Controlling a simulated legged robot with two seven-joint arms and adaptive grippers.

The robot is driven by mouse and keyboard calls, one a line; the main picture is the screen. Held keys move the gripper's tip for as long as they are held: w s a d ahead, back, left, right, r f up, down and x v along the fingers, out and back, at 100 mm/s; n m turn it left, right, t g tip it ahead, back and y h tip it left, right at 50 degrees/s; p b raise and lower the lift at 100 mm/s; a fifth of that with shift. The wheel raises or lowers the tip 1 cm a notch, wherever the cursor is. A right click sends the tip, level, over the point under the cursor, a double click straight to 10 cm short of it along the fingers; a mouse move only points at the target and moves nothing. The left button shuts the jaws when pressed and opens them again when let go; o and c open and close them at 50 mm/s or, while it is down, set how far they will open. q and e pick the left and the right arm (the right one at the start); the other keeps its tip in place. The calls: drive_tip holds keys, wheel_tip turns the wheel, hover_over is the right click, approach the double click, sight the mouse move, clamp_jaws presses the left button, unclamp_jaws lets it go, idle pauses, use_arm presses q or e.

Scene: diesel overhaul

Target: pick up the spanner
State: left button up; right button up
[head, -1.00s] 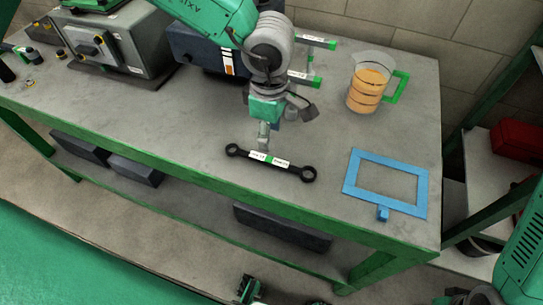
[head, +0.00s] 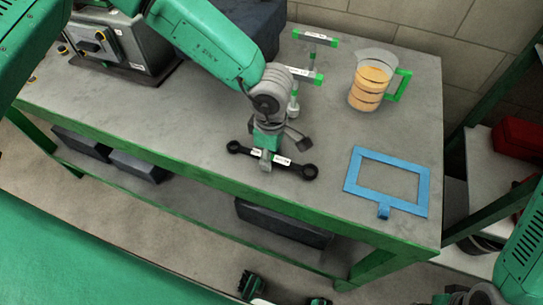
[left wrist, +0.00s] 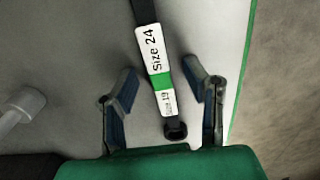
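The spanner (head: 296,167) is black with a ring at each end and white labels around a green band. It lies on the bench top near the front edge. It also shows in the left wrist view (left wrist: 163,83), where the larger label reads "Size 24". My left gripper (head: 267,158) is over the spanner's middle and hides part of it. In the left wrist view, its two fingers (left wrist: 160,83) stand apart, one on each side of the spanner, with gaps visible. My right gripper cannot be made out clearly; dark and green parts of mine show at the bottom edge.
A blue rectangular outline (head: 351,186) lies on the bench right of the spanner. A jug of orange liquid (head: 369,88) with a green handle stands behind it. Green-ended, labelled tools (head: 316,38) are at the back. A grey machine (head: 140,38) stands back left. Bare bench (head: 130,118) lies left.

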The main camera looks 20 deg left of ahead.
use_arm(q)
clamp_jaws()
